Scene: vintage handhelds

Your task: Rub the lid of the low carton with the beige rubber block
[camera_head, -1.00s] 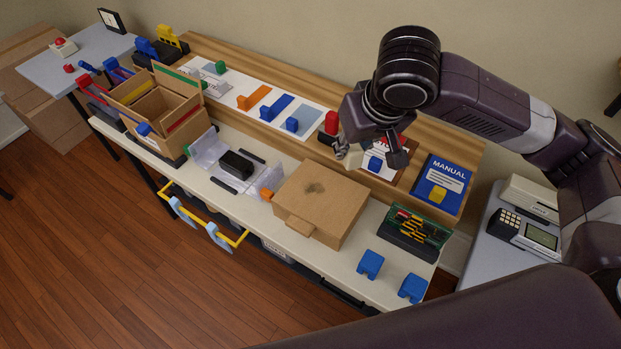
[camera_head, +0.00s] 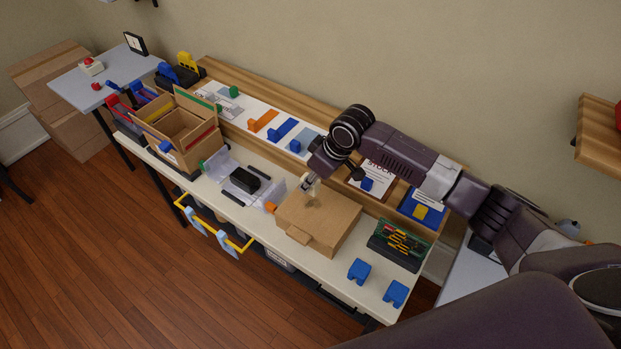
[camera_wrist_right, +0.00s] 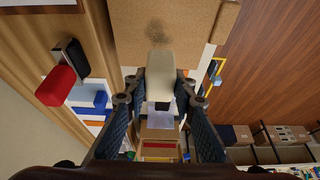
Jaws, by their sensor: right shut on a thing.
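The low carton (camera_head: 335,230), a flat brown box with a front tab, stands on the white bench. A dark smudge (camera_head: 313,203) marks its lid; it also shows in the wrist view (camera_wrist_right: 158,31). My right gripper (camera_head: 309,187) is over the back left part of the lid, shut on the beige rubber block (camera_wrist_right: 161,66). The block points at the lid (camera_wrist_right: 195,22) close to the smudge. I cannot tell whether it touches the lid. My left gripper is not in view.
An open carton (camera_head: 185,125) and a clear tray with a black handheld (camera_head: 244,180) are to the left. A circuit board in a stand (camera_head: 397,240) and two blue blocks (camera_head: 359,269) are to the right. A red-topped item (camera_wrist_right: 55,86) stands near the gripper.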

